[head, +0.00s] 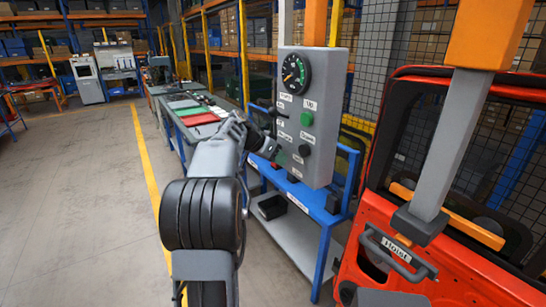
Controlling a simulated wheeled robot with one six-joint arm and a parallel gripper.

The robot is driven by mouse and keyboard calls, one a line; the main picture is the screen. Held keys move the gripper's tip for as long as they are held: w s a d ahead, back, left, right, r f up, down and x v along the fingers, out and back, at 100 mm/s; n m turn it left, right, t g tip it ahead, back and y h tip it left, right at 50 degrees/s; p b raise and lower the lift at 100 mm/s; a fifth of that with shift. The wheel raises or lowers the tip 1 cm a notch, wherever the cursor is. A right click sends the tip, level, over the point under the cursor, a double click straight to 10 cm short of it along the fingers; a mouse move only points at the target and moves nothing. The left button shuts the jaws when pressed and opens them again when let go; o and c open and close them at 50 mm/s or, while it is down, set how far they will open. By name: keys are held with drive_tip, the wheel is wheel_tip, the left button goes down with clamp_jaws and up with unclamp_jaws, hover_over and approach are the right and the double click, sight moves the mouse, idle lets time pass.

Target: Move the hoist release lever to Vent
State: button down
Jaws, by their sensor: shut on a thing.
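A grey control box (318,95) hangs on a post at picture centre. Its front has a round gauge (295,73), a green button (306,117) by an "Up" label and a black knob (304,151) below a "Down" label. A column of small white labels (284,97) runs down the left of the face; most are too small to read. My gripper (268,148) is at the lower left of this face, its dark fingers shut on what seems to be the hoist release lever. The fingers and wrist hide most of the lever, so its exact setting cannot be told.
A blue-framed bench (328,218) with a grey lower shelf stands below the box. An orange door (440,262) with a "Hoist" label hangs close on the right. A long workbench (187,112) runs behind my arm. The floor (75,190) at left is clear.

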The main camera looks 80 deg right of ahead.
drive_tip(key=c, duration=1)
unclamp_jaws()
drive_tip(key=v, duration=1.3)
drive_tip(key=shift+a+r+b, duration=0.2)
drive_tip(key=shift+r+b, duration=0.15)
drive_tip(key=shift+b, duration=0.1)
drive_tip(key=shift+w, duration=0.1)
